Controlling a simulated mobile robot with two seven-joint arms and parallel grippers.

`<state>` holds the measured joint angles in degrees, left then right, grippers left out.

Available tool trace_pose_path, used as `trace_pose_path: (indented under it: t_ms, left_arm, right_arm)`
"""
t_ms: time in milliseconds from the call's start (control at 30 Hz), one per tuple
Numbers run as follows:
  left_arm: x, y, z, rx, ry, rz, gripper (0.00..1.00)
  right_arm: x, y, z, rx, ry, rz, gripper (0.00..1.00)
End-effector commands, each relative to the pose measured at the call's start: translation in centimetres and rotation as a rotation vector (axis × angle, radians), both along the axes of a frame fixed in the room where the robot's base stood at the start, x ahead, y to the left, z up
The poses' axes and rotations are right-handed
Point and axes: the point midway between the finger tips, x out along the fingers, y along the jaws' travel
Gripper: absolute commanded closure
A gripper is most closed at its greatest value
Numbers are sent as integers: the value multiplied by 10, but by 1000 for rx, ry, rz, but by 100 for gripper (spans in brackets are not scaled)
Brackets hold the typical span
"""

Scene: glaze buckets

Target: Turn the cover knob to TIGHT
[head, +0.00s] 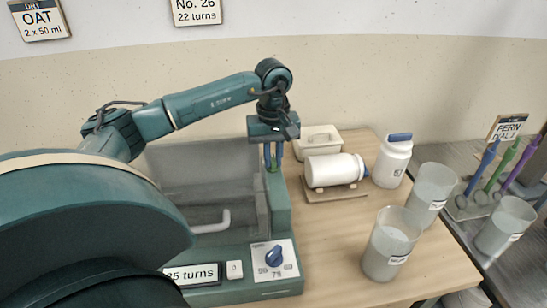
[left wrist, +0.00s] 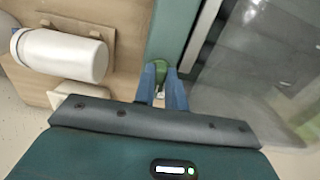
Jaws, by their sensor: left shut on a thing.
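The green cover knob (left wrist: 160,66) sits on the teal rim of the machine, beside its clear grey cover (left wrist: 262,70). In the head view, the cover (head: 195,165) is down at the left of the rim. My left gripper (head: 273,166) points down at the rim's far right part, and its blue fingers are shut on the green knob. In the left wrist view, the gripper's fingertips (left wrist: 160,75) are on both sides of the knob. Its marks and the word TIGHT are hidden or too small to read. My right gripper is not in view.
A white bottle (head: 335,170) lies on a wooden rest; another bottle (head: 393,160) stands nearby. Translucent buckets (head: 390,245) stand at the table's right.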

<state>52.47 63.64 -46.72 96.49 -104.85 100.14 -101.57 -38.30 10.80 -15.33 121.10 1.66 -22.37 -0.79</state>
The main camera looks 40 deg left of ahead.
Motion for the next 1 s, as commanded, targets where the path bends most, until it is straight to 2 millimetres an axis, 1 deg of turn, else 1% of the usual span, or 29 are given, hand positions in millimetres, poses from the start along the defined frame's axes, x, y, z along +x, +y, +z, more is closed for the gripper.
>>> trace_pose_path:
  t_ms: [200, 567, 600, 700, 1000]
  left_arm:
    - [0, 0, 1, -2, -1, -35, 100]
    - [0, 0, 1, -2, -1, -38, 100]
    - [0, 0, 1, -2, -1, -38, 86]
    - [0, 0, 1, -2, -1, -37, 78]
    - [0, 0, 0, 0, 0, -37, 78]
  right_arm:
    - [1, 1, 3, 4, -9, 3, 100]
    - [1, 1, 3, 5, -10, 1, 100]
    - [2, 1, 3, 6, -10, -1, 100]
    - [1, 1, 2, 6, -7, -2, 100]
    - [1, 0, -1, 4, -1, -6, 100]
